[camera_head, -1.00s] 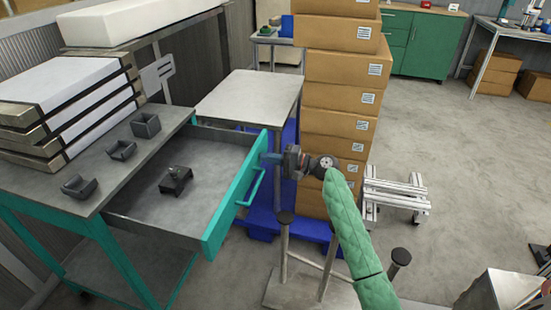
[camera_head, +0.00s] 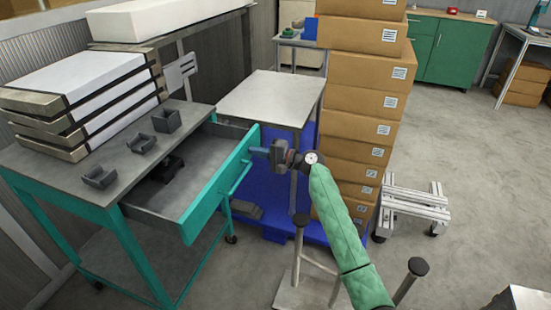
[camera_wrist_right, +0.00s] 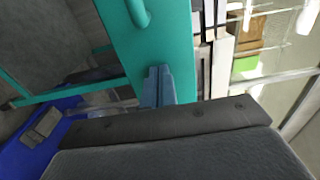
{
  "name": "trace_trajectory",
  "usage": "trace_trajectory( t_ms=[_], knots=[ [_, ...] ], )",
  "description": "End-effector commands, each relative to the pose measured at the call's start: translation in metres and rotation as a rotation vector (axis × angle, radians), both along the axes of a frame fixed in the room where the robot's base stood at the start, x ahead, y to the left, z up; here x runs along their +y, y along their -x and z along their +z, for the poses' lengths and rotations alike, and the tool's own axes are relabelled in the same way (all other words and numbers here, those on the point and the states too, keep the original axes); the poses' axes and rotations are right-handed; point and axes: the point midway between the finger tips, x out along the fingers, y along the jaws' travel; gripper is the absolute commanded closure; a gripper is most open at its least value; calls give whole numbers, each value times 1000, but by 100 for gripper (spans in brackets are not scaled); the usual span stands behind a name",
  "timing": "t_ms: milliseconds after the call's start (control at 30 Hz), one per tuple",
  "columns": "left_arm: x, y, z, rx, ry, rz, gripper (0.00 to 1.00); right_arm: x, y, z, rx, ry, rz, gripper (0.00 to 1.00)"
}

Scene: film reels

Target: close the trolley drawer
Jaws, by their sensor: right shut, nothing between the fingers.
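The trolley (camera_head: 85,187) stands at the left with a grey top and teal frame. Its drawer (camera_head: 223,180) has a teal front and is partly open, sticking out to the right. A dark fixture (camera_head: 170,168) lies inside, partly hidden by the trolley top. The teal handle (camera_head: 236,178) is on the drawer's outer face. My right gripper (camera_head: 257,151) is shut and empty, with its blue fingertips at the far upper end of the drawer front. In the right wrist view the fingertips (camera_wrist_right: 158,88) are against or very close to the teal drawer front (camera_wrist_right: 150,50). My left gripper is not in view.
Several grey bins (camera_head: 141,143) and stacked white-topped slabs (camera_head: 85,105) sit on the trolley top. A tall stack of cardboard boxes (camera_head: 362,105) and a small table (camera_head: 270,98) stand behind the gripper. Posts (camera_head: 410,280) rise near my right arm.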

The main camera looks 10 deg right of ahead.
Motion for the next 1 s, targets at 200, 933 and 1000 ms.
trace_trajectory(
  t_ms=[200,933,1000],
  knots=[
    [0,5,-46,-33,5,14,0,53,-35,-2,-1,-2,2,100],
    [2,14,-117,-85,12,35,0,168,-113,-1,-1,-1,0,100],
    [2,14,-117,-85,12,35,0,171,-115,-1,0,0,0,100]
  ],
)
